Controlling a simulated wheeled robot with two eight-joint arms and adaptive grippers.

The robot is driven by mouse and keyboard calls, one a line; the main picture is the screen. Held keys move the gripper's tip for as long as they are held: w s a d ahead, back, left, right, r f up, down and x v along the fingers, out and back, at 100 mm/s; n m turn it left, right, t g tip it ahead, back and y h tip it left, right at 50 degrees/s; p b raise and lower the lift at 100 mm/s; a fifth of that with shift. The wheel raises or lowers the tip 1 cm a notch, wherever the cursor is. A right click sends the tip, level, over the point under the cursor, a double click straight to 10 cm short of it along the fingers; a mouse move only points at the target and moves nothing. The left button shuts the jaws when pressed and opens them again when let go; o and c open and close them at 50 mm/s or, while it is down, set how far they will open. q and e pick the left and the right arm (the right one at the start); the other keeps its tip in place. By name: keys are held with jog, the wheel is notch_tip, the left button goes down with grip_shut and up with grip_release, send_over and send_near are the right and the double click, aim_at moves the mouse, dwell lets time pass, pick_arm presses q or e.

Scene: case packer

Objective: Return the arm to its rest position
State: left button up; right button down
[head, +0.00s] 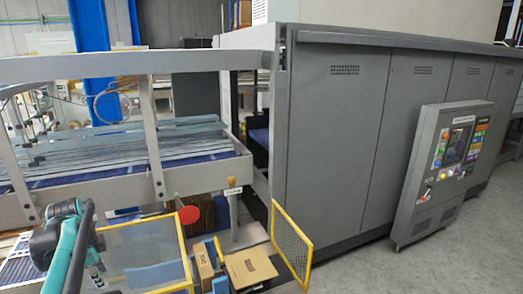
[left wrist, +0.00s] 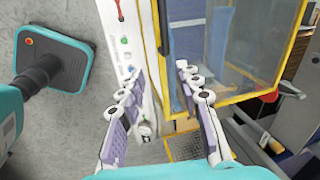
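My left arm comes in at the lower left of the head view. Only part of my left gripper (head: 94,266) shows there, beside the yellow-framed clear guard panel (head: 145,250). In the left wrist view my left gripper (left wrist: 157,75) has its two fingers spread apart, with nothing held between them. A white strip with small coloured buttons lies behind the fingers, and the yellow-framed panel (left wrist: 250,65) is just to their right. I cannot tell whether the fingers touch anything. My right arm and right gripper are not in view.
Cardboard pieces (head: 250,267) lie low in front of the machine. A yellow mesh guard (head: 291,242) and a red disc (head: 189,214) stand near them. The grey cabinet (head: 345,135) and control panel (head: 442,165) are at right. Open floor (head: 450,255) lies at lower right.

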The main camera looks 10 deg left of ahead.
pick_arm(q)
jog(key=d+f+n+t+b, duration=0.1)
jog(key=d+f+n+b, duration=0.2)
jog(key=d, duration=0.7)
jog(key=d+f+n+t+b, duration=0.1)
jog(key=d+f+b, duration=0.3)
jog(key=d, duration=0.5)
jog(key=s+d+f+n+t+b, duration=0.1)
jog(key=s+d+f+n+b, duration=0.2)
jog(key=d+f, duration=0.4)
jog(key=s+d+f+n+t+h+b, duration=0.1)
jog(key=s+d+f+n+b, duration=0.2)
jog(key=d+f, duration=0.5)
jog(key=s+d+b, duration=0.1)
jog(key=s+d, duration=0.1)
jog(key=d, duration=0.1)
jog(key=shift+s+t, duration=0.2)
jog(key=shift+t, duration=0.2)
